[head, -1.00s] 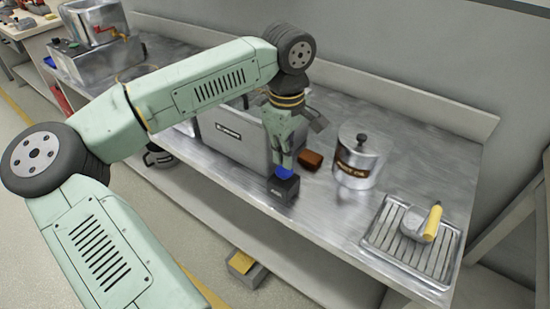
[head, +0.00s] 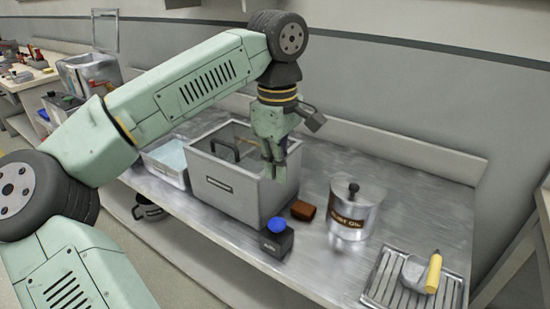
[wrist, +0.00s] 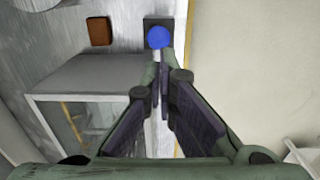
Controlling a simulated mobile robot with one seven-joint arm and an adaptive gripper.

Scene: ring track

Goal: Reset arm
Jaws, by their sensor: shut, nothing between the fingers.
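My gripper (head: 272,172) hangs pointing down in front of the near right corner of the grey bin, above the bench. Its fingers are together and empty; they also show in the wrist view (wrist: 164,72). My green arm crosses the left and middle of the head view. A small black box with a blue knob (head: 276,242) stands on the bench below and apart from my gripper. It also shows beyond the fingertips in the wrist view (wrist: 158,37).
The grey bin (head: 220,190) stands left of the black box. A brown block (head: 303,210), a lidded metal pot (head: 355,212) and a slotted tray (head: 385,290) with a yellow-handled tool (head: 433,272) lie to the right. The metal bench (head: 420,190) has bare room behind the pot.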

